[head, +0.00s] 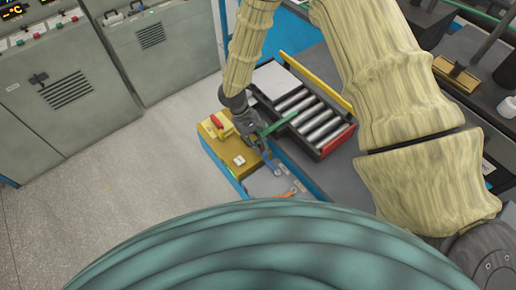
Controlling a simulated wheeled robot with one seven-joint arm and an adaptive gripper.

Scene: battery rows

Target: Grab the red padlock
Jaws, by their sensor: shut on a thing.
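A small red object (216,121) shows on the yellow box (206,130), just left of my gripper; it is too small to tell whether it is the red padlock or a handle. No other clear padlock shape shows. My gripper (258,142) points down over the right part of the yellow box, apart from the red object. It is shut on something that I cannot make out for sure. A green bar (284,121) meets the fingers and runs up to the right, and a blue piece (270,165) shows just below them.
A black tray (322,148) of several silver cylinders, with yellow and red edges, lies right of my gripper on a dark bench. Blue and orange tools (289,192) lie in front. Grey cabinets (70,85) stand at the left; the floor (130,180) before them is clear.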

